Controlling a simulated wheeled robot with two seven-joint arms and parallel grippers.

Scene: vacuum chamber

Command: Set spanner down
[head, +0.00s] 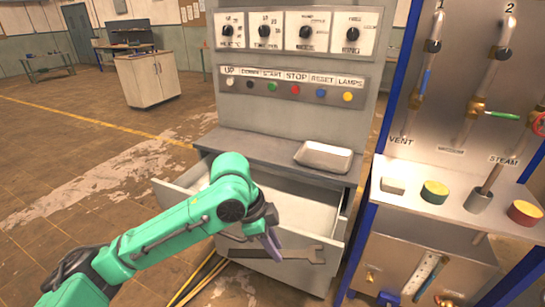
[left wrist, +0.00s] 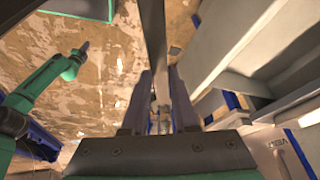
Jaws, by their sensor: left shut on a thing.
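The spanner (head: 303,254) is a grey metal bar with an open jaw at its right end. It is level in front of the open drawer's front panel in the head view. My left gripper (head: 272,244) is shut on its middle part. In the left wrist view the spanner (left wrist: 153,45) runs up between the fingers of my left gripper (left wrist: 161,98). I cannot tell how far it is from the panel. My right arm's gripper (left wrist: 82,50) shows small at the left of the left wrist view; its jaws are too small to read.
The pale drawer (head: 303,208) stands open below the grey counter (head: 235,143). A metal tray (head: 325,157) sits on the counter's right part. A panel of buttons and knobs (head: 295,88) rises behind. A pipe stand (head: 457,195) with valves is close at right. Floor at left is clear.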

